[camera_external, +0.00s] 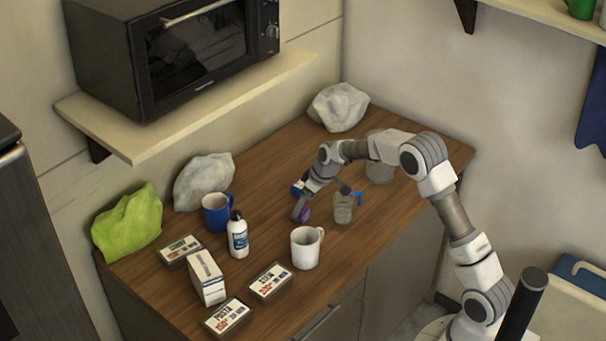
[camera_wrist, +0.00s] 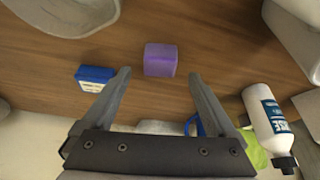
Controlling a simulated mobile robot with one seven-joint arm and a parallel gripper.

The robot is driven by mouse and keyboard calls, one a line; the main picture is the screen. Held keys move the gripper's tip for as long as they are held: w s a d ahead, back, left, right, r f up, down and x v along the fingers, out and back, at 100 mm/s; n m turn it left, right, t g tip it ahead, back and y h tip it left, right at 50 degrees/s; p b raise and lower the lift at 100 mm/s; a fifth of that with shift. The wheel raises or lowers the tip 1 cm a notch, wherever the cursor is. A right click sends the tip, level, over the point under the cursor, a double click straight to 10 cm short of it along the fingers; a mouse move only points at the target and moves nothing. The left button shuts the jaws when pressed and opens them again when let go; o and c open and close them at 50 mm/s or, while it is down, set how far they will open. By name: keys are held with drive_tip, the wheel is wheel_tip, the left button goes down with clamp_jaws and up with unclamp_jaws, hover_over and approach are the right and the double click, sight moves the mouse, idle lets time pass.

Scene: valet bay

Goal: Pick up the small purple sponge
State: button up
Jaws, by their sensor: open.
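The small purple sponge (camera_wrist: 160,60) is a purple block on the wooden counter. In the wrist view it lies ahead of the two fingertips and between their lines, with nothing touching it. My gripper (camera_wrist: 158,75) is open and empty. In the external view my gripper (camera_external: 310,204) points down at the counter. The sponge (camera_external: 304,215) shows there just below the fingers, partly hidden by them.
A blue box (camera_wrist: 95,77) lies left of the sponge in the wrist view. Close by stand a glass jar (camera_external: 344,208), a white mug (camera_external: 306,248), a white bottle (camera_external: 237,236) and a blue mug (camera_external: 216,212). A microwave shelf (camera_external: 180,110) overhangs the back left.

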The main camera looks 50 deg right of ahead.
sight(301, 214)
drive_tip(key=x, duration=0.4)
drive_tip(key=shift+s+f, duration=0.1)
drive_tip(key=c, duration=1.4)
